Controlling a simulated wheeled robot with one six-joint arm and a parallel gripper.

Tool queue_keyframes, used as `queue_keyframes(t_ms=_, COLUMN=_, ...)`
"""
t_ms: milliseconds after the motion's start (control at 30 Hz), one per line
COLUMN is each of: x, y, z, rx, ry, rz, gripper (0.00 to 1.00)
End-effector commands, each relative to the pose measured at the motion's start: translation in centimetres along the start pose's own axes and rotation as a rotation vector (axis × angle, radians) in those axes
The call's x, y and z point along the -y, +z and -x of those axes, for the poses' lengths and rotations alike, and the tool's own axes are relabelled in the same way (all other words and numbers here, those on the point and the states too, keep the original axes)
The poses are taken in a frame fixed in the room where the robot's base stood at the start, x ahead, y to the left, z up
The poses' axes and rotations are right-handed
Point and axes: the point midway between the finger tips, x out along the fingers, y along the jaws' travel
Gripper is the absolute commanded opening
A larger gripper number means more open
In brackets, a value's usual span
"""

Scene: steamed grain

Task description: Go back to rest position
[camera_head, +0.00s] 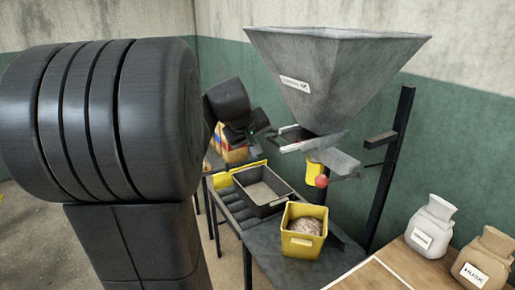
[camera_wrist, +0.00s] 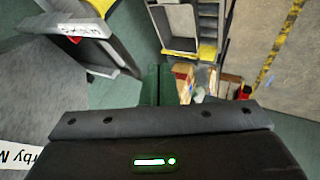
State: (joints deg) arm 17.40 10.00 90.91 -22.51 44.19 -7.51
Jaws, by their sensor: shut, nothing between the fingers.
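My gripper (camera_head: 266,132) is in mid-air to the left of the grey hopper's lower end in the head view, apart from the hopper as far as I can tell. Its fingers (camera_wrist: 157,75) are together in the wrist view, with nothing visible between them. The fingertips are small and dark in the head view. The large black part of my arm fills the left of that view.
The grey hopper (camera_head: 335,75) stands over a chute with a red knob (camera_head: 322,181). Two labelled sacks, one pale (camera_head: 430,228) and one brown (camera_head: 484,262), stand on the right table.

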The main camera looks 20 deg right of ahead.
Motion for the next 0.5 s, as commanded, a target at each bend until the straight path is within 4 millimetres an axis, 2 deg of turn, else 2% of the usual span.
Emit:
queue_keyframes(t_ms=33, x=0.0, y=-0.1, z=1.1, rx=-0.006, ry=0.001, rz=0.0, gripper=0.0)
queue_keyframes(t_ms=200, x=0.0, y=-0.1, z=4.0, rx=-0.005, ry=0.001, rz=0.001, gripper=0.0)
queue_keyframes(t_ms=333, x=0.0, y=0.0, z=5.3, rx=-0.003, ry=0.0, rz=0.001, gripper=0.0)
queue_keyframes(t_ms=500, x=0.0, y=0.0, z=5.9, rx=-0.001, ry=0.0, rz=0.0, gripper=0.0)
